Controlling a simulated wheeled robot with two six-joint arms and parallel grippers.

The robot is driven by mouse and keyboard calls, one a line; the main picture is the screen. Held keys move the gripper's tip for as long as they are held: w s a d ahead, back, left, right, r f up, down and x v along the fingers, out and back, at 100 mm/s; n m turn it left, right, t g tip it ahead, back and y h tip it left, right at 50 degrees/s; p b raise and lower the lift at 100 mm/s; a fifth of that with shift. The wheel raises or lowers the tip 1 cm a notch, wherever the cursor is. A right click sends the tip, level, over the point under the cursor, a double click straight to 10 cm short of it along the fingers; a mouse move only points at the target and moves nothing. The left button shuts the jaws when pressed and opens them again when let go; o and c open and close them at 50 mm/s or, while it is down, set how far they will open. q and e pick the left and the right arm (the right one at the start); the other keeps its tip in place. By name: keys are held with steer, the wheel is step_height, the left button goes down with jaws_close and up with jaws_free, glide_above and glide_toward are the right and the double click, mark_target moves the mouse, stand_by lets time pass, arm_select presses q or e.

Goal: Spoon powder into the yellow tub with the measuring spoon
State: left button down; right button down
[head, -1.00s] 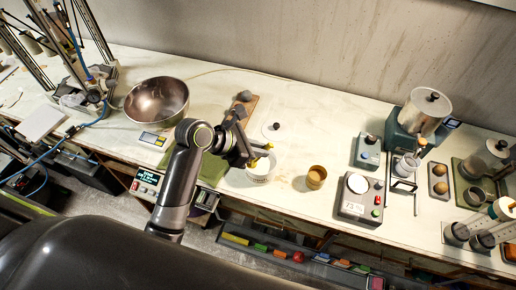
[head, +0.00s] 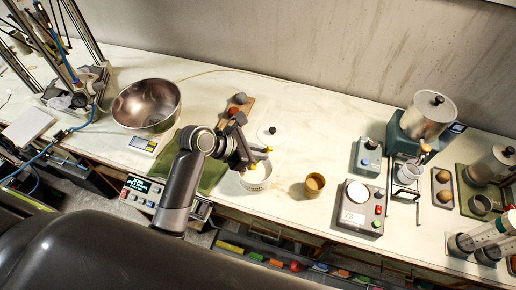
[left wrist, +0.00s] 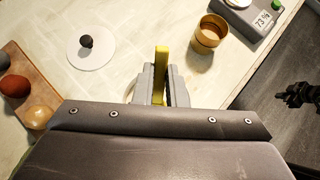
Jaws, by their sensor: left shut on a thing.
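My left gripper (head: 258,156) is shut on the yellow measuring spoon (left wrist: 162,70), whose handle stands between the fingers in the left wrist view. In the head view the gripper is just above the far rim of a white tub (head: 258,186) with pale contents. The spoon's bowl is hidden, so I cannot tell whether it holds powder. A tan-yellow tub (head: 314,185) stands upright and open to the right, apart from the gripper; it also shows in the left wrist view (left wrist: 210,36). A dark shape (left wrist: 295,95) at the right of the left wrist view may be my right gripper.
A round white lid (head: 270,133) with a dark knob lies behind the white tub. A wooden board (head: 247,104) with lumps lies beyond it. A steel bowl (head: 147,105) stands left. A grey scale (head: 357,217) stands right of the tan tub. The bench between the tubs is clear.

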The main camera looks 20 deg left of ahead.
arm_select(q)
steer(key=shift+f, duration=0.95)
steer(key=shift+f+b, duration=0.35)
steer(key=shift+f, duration=1.8)
step_height(320, 180, up, 3)
steer(key=p, duration=0.3)
steer(key=shift+r, duration=2.7)
